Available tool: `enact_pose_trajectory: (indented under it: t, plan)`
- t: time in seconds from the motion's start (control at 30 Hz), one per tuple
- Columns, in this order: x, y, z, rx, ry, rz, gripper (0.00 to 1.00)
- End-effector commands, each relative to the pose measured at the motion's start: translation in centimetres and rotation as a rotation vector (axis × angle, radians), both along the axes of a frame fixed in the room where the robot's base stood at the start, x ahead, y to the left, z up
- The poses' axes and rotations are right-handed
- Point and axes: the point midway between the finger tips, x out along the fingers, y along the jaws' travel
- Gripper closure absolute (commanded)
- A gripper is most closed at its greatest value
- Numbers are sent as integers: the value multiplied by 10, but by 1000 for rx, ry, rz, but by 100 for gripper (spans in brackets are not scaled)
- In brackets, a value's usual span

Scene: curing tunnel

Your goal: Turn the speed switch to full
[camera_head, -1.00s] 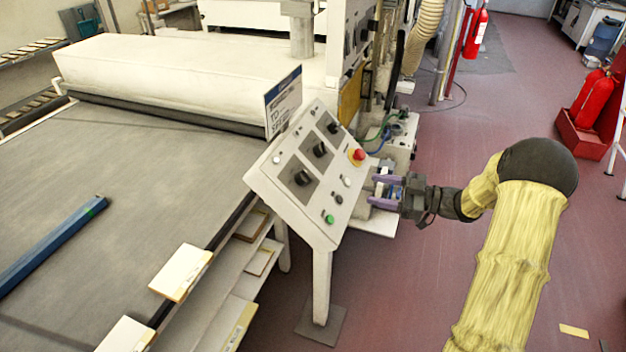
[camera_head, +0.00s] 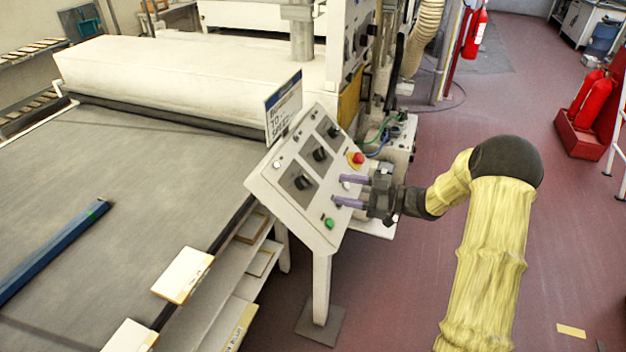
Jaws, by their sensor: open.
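A white slanted control panel (camera_head: 279,194) stands on a post beside the conveyor. It carries three black rotary switches in grey squares: a lower-left one (camera_head: 303,182), a middle one (camera_head: 320,154) and an upper one (camera_head: 333,132). Their labels are too small to read, so I cannot tell which is the speed switch. My gripper (camera_head: 343,190) is open and empty, its two purple fingers pointing left over the panel's right side. The fingers are right of the lower-left switch and apart from it. They partly cover the small buttons there.
A red emergency button (camera_head: 356,158) sits close above my gripper, and a green button (camera_head: 329,223) just below it. A sign (camera_head: 284,105) stands at the panel's back edge. The conveyor (camera_head: 130,190) lies left. The red floor (camera_head: 420,290) is mostly clear at right.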

Motion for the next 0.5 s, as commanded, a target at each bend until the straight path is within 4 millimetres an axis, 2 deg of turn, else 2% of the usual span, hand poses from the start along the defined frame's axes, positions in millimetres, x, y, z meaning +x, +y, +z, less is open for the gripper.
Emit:
enact_pose_trajectory:
  t: [0.3,0.5]
  plan:
    - [14,56,2,1,1,1,45]
    - [21,82,1,0,0,0,45]
